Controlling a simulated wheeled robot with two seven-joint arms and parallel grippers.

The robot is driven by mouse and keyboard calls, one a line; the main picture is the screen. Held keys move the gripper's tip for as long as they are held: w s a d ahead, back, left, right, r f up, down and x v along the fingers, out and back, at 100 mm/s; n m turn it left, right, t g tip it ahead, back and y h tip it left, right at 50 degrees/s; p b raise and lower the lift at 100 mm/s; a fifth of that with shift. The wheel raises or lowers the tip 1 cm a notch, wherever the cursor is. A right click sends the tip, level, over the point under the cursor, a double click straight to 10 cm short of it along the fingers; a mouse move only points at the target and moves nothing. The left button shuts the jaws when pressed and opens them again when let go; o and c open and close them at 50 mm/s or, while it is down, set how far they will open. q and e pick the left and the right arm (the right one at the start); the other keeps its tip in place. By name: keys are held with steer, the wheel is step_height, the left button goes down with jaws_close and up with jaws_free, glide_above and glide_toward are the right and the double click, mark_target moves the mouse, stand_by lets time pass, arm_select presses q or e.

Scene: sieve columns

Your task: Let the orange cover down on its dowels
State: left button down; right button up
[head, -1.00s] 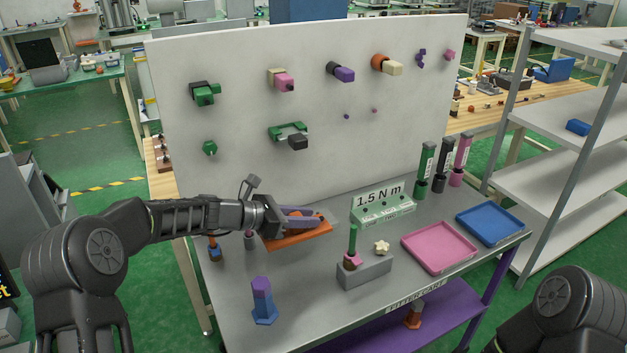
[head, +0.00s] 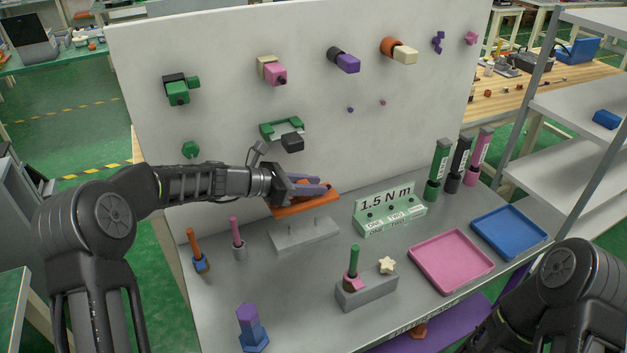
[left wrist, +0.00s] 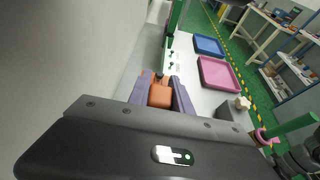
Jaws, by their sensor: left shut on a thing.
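The orange cover (head: 308,204) is a flat orange plate with a raised grip. My left gripper (head: 318,189) is shut on it and holds it above the grey base (head: 305,235), apart from it. Thin upright dowels (head: 303,223) stand on the base below the cover. In the left wrist view the orange grip (left wrist: 160,96) sits between the purple fingers of my left gripper (left wrist: 161,90); the dowels are hidden there. My right gripper is not in view; only part of my right arm shows at the lower right.
A white pegboard (head: 230,60) stands behind. A green 1.5 N m block (head: 391,214) is right of the base. A grey block (head: 366,291) with a green-handled tool, a pink tray (head: 451,262) and a blue tray (head: 509,233) lie further right. Small drivers (head: 238,243) stand at left.

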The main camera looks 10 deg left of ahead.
arm_select(q)
steer(key=shift+a, duration=0.1)
steer(key=shift+f+b, duration=0.35)
steer(key=shift+f, duration=0.05)
steer(key=shift+f+b, duration=1.65)
steer(key=shift+f, duration=0.8)
steer(key=shift+f+b, duration=0.45)
steer(key=shift+f, duration=0.4)
steer(key=shift+f, duration=0.1)
